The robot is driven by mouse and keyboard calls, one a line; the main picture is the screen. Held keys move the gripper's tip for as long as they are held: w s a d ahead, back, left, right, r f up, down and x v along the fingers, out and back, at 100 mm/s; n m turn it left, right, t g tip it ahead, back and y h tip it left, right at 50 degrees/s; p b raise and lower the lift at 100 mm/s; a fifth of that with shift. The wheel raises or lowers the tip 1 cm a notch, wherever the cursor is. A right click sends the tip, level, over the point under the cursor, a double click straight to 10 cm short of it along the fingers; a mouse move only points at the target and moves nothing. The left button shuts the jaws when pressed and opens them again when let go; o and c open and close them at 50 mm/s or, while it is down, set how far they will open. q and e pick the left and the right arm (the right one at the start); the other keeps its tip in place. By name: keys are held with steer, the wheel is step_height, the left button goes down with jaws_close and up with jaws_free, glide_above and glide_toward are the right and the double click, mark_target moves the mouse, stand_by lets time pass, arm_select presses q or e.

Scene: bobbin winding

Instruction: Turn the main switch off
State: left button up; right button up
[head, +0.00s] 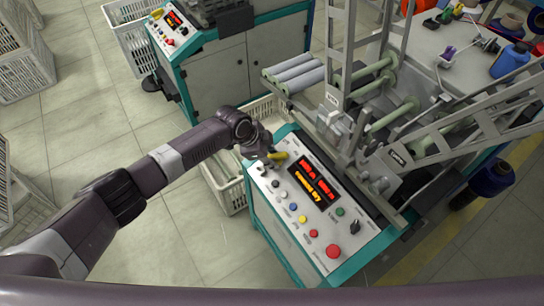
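The control panel (283,212) of the near winding machine has a lit display (314,184) with red digits and yellow text. A yellow part (279,157), perhaps the main switch, sits at the panel's far left corner. My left gripper (262,161) is right at this corner, beside or touching the yellow part; I cannot tell which. The gripper's fingers are small and partly hidden, so their opening is unclear. A black rotary knob (355,227) is at the panel's right side, and a red mushroom button (333,251) is at its near edge. My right gripper is out of view.
Several small coloured buttons (303,219) lie between the gripper and the red button. A metal frame with green rollers (372,70) rises behind the panel. A white crate (225,185) stands at the machine's left. A second machine (243,59) stands behind.

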arm_select(q)
steer(key=shift+c, duration=0.4)
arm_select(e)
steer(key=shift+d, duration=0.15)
arm_select(q)
jaws_close()
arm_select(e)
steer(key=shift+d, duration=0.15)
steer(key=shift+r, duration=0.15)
arm_select(q)
steer(key=n+p, duration=0.3)
steer(key=n, duration=0.2)
steer(key=shift+r+n, duration=0.15)
steer(key=shift+n, duration=0.15)
steer(key=n+p, duration=0.1)
steer(key=n, duration=0.2)
steer(key=shift+w, duration=0.1)
steer(key=shift+n+p, duration=0.75)
steer(key=shift+n, duration=0.85)
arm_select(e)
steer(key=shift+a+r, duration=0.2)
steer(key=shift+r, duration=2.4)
arm_select(q)
steer(key=shift+w, duration=0.1)
